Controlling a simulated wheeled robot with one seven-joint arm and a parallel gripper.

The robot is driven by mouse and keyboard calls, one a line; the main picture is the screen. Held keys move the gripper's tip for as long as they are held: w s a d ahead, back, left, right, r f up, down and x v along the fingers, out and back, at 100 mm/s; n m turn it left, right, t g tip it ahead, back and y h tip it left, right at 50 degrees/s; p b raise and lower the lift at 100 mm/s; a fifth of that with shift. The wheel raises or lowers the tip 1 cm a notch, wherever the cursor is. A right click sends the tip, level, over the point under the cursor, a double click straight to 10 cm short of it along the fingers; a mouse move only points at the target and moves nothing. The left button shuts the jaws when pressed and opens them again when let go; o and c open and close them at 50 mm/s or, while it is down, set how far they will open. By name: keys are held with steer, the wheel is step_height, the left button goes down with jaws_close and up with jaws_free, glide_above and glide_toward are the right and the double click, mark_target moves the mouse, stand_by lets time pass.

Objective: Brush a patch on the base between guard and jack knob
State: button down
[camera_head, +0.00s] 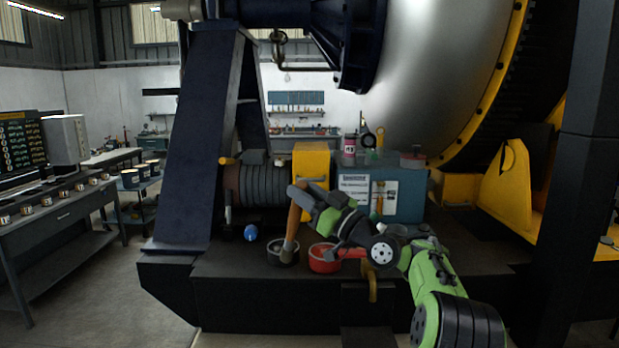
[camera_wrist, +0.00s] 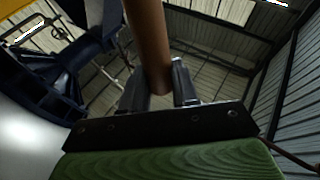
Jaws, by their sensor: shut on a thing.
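My gripper (camera_head: 304,196) is shut on the brown handle of a brush (camera_head: 293,222). The brush hangs nearly upright, slightly tilted, with its dark lower end at a small round grey-rimmed tin (camera_head: 272,256). I cannot tell whether the tip is inside the tin or in front of it. In the wrist view the handle (camera_wrist: 147,35) runs between the two fingers (camera_wrist: 158,88). The dark base (camera_head: 225,263) lies below. A yellow upright block (camera_head: 311,160), possibly the guard, stands behind the gripper. A blue knob-like piece (camera_head: 250,232) is at the left; I cannot tell if it is the jack knob.
A red round pan (camera_head: 322,262) sits right of the tin, close to my arm. A blue-grey toolbox (camera_head: 405,198) with bottles on top stands behind. A ribbed dark cylinder (camera_head: 262,187) and a slanted dark column (camera_head: 197,145) bound the left. The base front left is fairly clear.

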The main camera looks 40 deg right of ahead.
steer(key=s+a+f+n+g+y, duration=0.2)
steer(key=a+f, duration=0.6)
steer(key=f, duration=0.6)
steer(key=s+a+f+n+g+y, duration=0.3)
steer(key=a+f+y, duration=0.3)
steer(key=f, duration=0.8)
steer(key=s+a+f+n+g+y, duration=0.2)
steer(key=s+a+f+g+y, duration=0.1)
steer(key=a+f, duration=0.8)
step_height(320, 180, down, 4)
steer(key=shift+s+a+r+n+y, duration=0.25)
steer(key=shift+s+y, duration=0.25)
steer(key=shift+s, duration=0.5)
